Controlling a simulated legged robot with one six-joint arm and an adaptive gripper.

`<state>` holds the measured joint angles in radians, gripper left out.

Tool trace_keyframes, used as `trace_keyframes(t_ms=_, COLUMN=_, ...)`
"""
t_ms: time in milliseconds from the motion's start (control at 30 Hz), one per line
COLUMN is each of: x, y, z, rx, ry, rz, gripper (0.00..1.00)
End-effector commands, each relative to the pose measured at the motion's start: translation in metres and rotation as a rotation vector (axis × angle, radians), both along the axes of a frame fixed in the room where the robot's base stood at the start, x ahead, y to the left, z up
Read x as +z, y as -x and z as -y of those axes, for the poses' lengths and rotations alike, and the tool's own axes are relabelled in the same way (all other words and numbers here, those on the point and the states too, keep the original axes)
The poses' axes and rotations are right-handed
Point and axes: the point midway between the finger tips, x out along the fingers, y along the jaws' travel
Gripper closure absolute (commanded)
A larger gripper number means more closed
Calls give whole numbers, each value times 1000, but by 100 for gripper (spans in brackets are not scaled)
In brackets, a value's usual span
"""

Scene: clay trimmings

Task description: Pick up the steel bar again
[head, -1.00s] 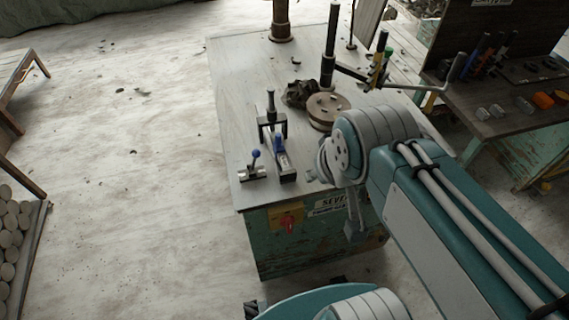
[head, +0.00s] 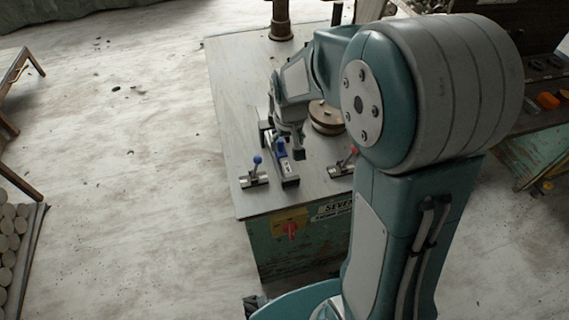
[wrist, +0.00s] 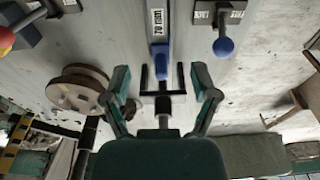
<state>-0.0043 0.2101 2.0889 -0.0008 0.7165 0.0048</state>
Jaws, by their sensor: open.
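A long narrow fixture (head: 289,180) with a blue part (head: 281,148) and a dark bracket lies on the grey bench top. It also shows in the wrist view as a pale labelled strip (wrist: 157,22), with the blue block (wrist: 161,62) and dark forked bracket (wrist: 147,78) below. I cannot tell surely which piece is the steel bar. My gripper (head: 290,143) is over this fixture. In the wrist view my gripper (wrist: 160,84) is open, its fingers on either side of the bracket and apart from it. My arm hides part of the bench.
A blue-knobbed clamp (head: 254,174) stands left of the fixture and a red-knobbed clamp (head: 343,168) right. A round brown wheel (head: 326,116) sits behind, and a brown post (head: 280,22) at the back. The bench's left side is clear.

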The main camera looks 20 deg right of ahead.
Motion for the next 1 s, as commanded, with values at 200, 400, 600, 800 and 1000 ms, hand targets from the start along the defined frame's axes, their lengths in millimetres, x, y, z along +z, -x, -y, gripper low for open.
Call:
trace_keyframes(t_ms=200, x=-24, y=-4, z=0, rx=0, ry=0, rz=-11, gripper=23)
trace_keyframes(t_ms=400, x=-54, y=-8, z=0, rx=0, ry=0, rz=-8, gripper=23)
trace_keyframes(t_ms=600, x=-70, y=-8, z=1, rx=0, ry=0, rz=-8, gripper=23)
trace_keyframes(t_ms=800, x=-101, y=-9, z=2, rx=0, ry=0, rz=-9, gripper=23)
trace_keyframes(t_ms=1000, x=-112, y=-11, z=2, rx=0, ry=0, rz=-5, gripper=23)
